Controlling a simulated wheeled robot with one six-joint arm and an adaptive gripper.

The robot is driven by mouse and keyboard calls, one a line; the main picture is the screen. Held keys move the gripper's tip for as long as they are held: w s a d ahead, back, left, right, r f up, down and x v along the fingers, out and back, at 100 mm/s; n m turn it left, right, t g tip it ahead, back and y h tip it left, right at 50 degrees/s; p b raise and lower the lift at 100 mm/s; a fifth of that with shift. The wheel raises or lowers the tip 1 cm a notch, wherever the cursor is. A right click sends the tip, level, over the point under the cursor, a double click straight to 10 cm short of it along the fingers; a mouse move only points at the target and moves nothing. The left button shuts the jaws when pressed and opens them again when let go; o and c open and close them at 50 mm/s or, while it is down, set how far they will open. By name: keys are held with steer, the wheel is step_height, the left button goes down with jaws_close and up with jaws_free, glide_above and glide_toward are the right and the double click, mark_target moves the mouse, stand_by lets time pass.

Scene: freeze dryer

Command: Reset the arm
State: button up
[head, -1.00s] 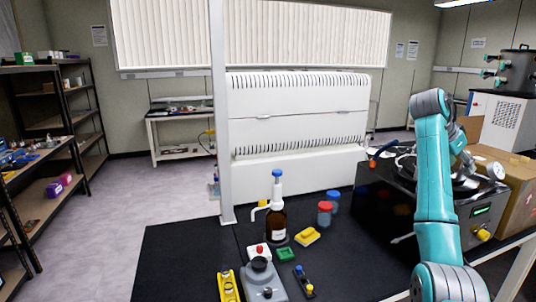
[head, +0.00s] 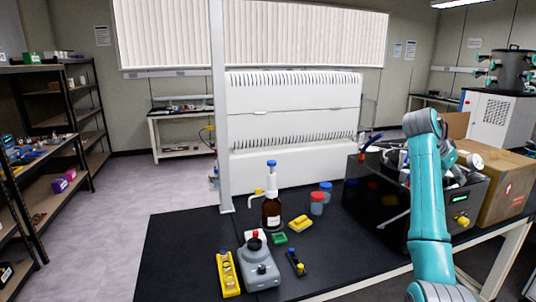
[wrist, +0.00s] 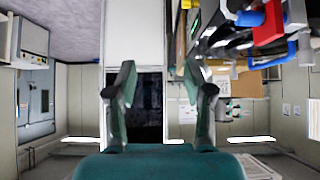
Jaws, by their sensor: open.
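My teal arm (head: 428,205) rises at the right of the head view and bends at a grey joint, in front of the black box-shaped device on the bench. My gripper (wrist: 160,82) shows in the wrist view with its two dark green fingers well apart and nothing between them. In the head view the gripper is hidden or cannot be made out behind the arm and clutter. The wrist view looks upside down, with floor at the top and ceiling lights at the bottom.
The black bench (head: 185,245) holds a brown dispenser bottle (head: 272,215), a grey stirrer-like device (head: 259,268), a yellow rack (head: 228,274) and small jars (head: 317,204). The black device (head: 374,205) and a cardboard box (head: 508,195) stand at the right. The bench's left part is clear.

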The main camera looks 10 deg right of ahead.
steer(key=w+a+f+n+t, duration=0.1)
steer(key=a+f+n+t, duration=0.35)
steer(key=f, duration=1.05)
steer(key=w+a+f+n, duration=0.15)
steer(key=a+f, duration=0.55)
steer(key=f, duration=0.7)
steer(key=s+a+f+n+t+y, duration=0.2)
steer(key=s+a+f+n, duration=0.1)
steer(key=s+a+f, duration=0.5)
steer(key=s+a+f+n+t+y, duration=0.1)
steer(key=s+a+f+n+t, duration=0.1)
steer(key=s+a+f, duration=0.6)
steer(key=s+a+f+n+t+y, duration=0.1)
steer(key=s+a+f+n+y, duration=0.1)
steer(key=s+a, duration=0.6)
steer(key=s+a+f+n+t+y, duration=0.1)
steer(key=s+a+f+n+t, duration=0.1)
steer(key=s+a, duration=0.6)
steer(key=s+a+r+n+t+y, duration=0.1)
steer(key=s+a+r, duration=0.1)
steer(key=s+r, duration=0.6)
steer(key=s+a+r+n+t+y, duration=0.1)
steer(key=s+a+r+y, duration=0.1)
steer(key=s+r, duration=0.6)
steer(key=s, duration=0.6)
steer(key=shift+s+a+r+t, duration=0.2)
steer(key=shift+s+a+t, duration=0.15)
